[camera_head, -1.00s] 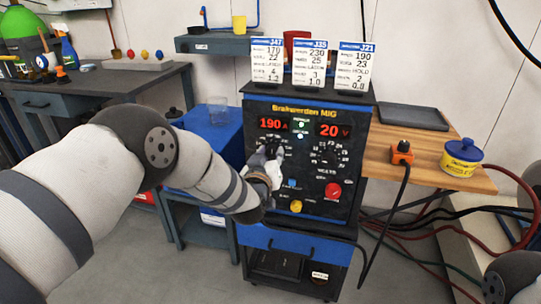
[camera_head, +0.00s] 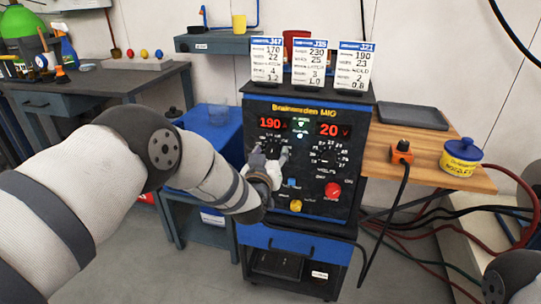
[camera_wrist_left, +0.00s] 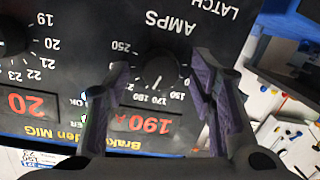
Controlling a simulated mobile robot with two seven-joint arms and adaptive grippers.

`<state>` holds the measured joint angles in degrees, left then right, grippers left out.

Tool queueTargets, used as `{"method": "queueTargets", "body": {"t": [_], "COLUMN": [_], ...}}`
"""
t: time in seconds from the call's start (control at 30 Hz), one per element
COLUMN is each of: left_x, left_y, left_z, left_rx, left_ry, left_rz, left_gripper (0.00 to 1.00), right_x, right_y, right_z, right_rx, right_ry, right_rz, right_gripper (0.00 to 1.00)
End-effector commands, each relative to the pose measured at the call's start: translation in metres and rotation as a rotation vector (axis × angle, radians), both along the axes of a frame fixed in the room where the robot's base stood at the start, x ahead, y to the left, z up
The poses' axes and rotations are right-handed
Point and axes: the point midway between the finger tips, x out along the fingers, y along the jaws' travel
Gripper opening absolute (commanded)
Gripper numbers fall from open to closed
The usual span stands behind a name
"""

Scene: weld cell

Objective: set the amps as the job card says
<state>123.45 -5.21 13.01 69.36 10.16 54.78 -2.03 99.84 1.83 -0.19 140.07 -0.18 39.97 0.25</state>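The welding machine (camera_head: 310,185), marked Brakwerden MIG, shows a red 190 A on its amps display (camera_head: 272,123) and 20 V on its volts display (camera_head: 334,130). The black amps dial (camera_wrist_left: 160,70) is below the amps display. My left gripper (camera_head: 270,154) is at this dial; in the wrist view its two fingers (camera_wrist_left: 162,78) stand apart on either side, with gaps showing beside the dial. Three job cards stand on top: J47 (camera_head: 267,62) with 170, J35 (camera_head: 309,64) with 230, J21 (camera_head: 355,67) with 190. My right gripper is out of view.
The volts dial (camera_head: 326,154), red button (camera_head: 333,190) and yellow knob (camera_head: 296,205) are close by on the panel. A wooden shelf (camera_head: 400,165) at the right holds an orange plug (camera_head: 402,152) and a blue-lidded yellow tub (camera_head: 461,157). Cables lie at lower right.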

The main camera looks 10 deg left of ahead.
Motion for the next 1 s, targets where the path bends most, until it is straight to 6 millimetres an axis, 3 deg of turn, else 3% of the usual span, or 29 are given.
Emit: {"method": "queueTargets", "body": {"t": [0.17,0.6,0.73,1.0], "left_x": [-0.009,-0.108,-0.118,-0.12], "left_y": [0.0,0.0,0.0,0.001], "left_z": [0.001,0.012,0.014,0.014], "left_rx": [0.0,0.001,0.0,0.001], "left_ry": [0.002,0.002,0.0,0.002], "left_rz": [-0.001,-0.002,-0.001,-0.001], "left_gripper": [0.5,0.5,0.5,0.5], "right_x": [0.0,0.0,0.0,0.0], "right_y": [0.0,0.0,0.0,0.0], "right_z": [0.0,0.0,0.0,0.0], "right_rx": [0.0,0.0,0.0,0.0], "right_ry": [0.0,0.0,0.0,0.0], "right_rz": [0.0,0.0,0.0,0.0], "right_gripper": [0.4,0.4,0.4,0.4]}}
